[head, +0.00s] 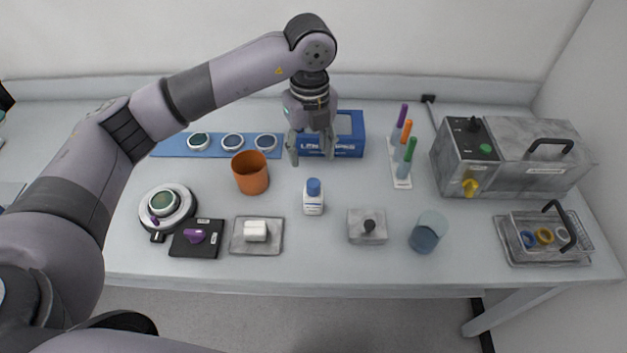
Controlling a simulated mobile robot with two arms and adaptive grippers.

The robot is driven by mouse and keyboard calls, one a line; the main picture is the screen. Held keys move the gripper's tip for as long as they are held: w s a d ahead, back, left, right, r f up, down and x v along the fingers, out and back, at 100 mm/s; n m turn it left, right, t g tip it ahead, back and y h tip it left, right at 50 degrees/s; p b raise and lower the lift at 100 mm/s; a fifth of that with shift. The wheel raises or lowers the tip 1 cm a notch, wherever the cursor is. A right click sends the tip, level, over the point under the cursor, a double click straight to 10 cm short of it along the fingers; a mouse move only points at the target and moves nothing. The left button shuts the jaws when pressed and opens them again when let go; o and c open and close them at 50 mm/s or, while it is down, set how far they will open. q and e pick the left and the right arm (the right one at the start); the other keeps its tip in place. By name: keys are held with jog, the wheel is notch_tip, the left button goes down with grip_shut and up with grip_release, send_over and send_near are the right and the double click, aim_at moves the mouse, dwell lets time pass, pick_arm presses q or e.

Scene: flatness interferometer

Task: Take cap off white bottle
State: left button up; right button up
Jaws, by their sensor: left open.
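The white bottle (313,203) stands upright near the middle of the table, with a label on its front. Its blue cap (313,186) sits on top of it. My left gripper (311,160) points down from above, behind and a little above the bottle in the picture. Its fingers are apart, with nothing between them, and it does not touch the cap. My right gripper is not in view.
An orange cup (250,173) stands left of the bottle, and a blue box (345,135) is behind my gripper. A metal block with a black knob (367,227) and a blue-grey beaker (428,232) stand to the right. Table (330,262) in front of the bottle is clear.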

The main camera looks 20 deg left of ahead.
pick_arm(q)
jog(key=p, duration=0.1)
send_over(314, 183)
jog(key=f, duration=0.5)
jog(key=shift+a+f, duration=0.1)
jog(key=shift+a, duration=0.3)
jog(key=shift+d+f+p, duration=0.15)
jog(key=shift+f+p, duration=0.4)
jog(key=f+p, duration=0.1)
jog(key=f, duration=0.2)
jog(key=shift+d+f+p, duration=0.2)
jog(key=shift+f+p, duration=0.1)
jog(key=shift+p, duration=0.1)
jog(key=shift+f, duration=0.45)
jog(key=c, duration=0.8)
